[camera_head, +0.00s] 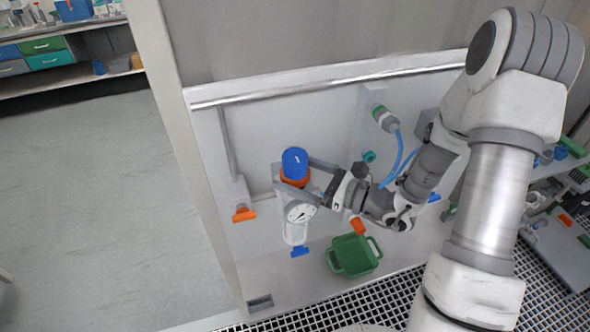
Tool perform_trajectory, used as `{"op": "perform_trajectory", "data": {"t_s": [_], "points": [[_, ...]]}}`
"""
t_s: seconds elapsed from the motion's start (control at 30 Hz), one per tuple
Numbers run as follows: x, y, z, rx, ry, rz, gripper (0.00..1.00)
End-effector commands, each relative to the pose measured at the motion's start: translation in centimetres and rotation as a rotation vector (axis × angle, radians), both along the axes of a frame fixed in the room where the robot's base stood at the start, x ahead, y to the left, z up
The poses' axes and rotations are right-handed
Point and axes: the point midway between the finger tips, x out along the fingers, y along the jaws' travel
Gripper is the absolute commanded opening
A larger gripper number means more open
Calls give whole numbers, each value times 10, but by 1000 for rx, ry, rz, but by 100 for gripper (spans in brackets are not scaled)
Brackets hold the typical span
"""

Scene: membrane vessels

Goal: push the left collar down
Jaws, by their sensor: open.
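A vessel stands at the panel on the left, with a blue domed cap (295,161) on top. An orange collar (294,183) sits just below the cap. Below it are a round dial gauge (300,211) and a clear bowl (296,234) with a blue lever under it. My gripper (293,176) reaches in from the right. Its fingers are open and spread around the vessel at the height of the cap's base and the collar. One finger passes in front and the other goes behind the cap. I cannot tell whether they touch it.
A green tray (354,256) lies below, right of the vessel. An orange-handled valve (244,214) is to the left. A grey-green fitting (384,117) with a blue hose is at upper right. A metal rail (330,84) crosses the panel above. The floor at left is clear.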

Motion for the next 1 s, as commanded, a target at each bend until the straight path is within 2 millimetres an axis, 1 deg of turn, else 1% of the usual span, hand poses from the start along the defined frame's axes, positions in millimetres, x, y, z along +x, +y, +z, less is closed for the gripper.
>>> {"op": "perform_trajectory", "data": {"t_s": [0.27,0.37,0.5,0.77,0.8,0.83,1.0], "points": [[1,1,0,0,0,-1,100],[1,1,0,0,0,-1,84],[1,1,0,0,0,-1,59],[1,1,0,0,0,-1,12],[1,1,0,0,0,-1,5],[1,1,0,0,0,-1,0],[1,1,0,0,0,-1,0]]}}
